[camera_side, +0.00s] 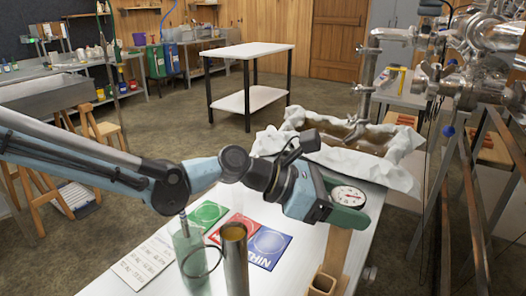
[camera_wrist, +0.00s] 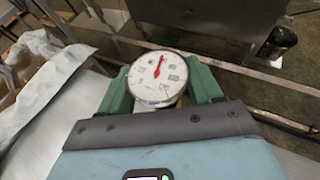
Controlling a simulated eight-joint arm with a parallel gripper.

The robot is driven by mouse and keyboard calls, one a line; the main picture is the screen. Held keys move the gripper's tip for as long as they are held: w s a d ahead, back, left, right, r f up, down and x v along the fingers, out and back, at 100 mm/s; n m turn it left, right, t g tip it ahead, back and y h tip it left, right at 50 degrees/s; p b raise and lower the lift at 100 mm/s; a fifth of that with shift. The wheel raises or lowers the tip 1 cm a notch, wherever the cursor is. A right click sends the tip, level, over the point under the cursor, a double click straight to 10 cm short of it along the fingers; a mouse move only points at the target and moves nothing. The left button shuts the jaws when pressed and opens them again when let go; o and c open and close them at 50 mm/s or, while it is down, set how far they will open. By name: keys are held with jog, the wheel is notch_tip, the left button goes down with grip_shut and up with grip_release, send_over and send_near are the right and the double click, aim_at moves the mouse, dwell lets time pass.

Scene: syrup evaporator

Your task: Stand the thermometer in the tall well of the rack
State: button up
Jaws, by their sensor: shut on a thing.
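The thermometer (camera_side: 348,195) has a round white dial with a red needle. My gripper (camera_side: 346,212) has green fingers and is shut on it, above the right part of the white table. In the wrist view the dial (camera_wrist: 158,77) faces the camera between the two fingers (camera_wrist: 160,92). The thermometer's stem cannot be made out in either view. The wooden rack (camera_side: 334,262) stands at the table's front right, below my gripper in the side picture. A square well opening shows at its lower front. The rack is cut off by the picture's bottom edge and does not show in the wrist view.
A metal cylinder (camera_side: 235,262) and a glass jug (camera_side: 190,252) with a rod in it stand left of the rack. Flat red, green and blue cards (camera_side: 268,243) lie behind them. A cloth-lined pan (camera_side: 400,175) stands behind my gripper. Steel pipework (camera_side: 462,85) rises at right.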

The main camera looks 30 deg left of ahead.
jog(key=shift+f, duration=1.9)
jog(key=o, duration=1)
jog(key=shift+o, duration=0.5)
jog(key=shift+a, duration=0.1)
jog(key=v, duration=0.7)
jog(key=shift+s+a, duration=0.15)
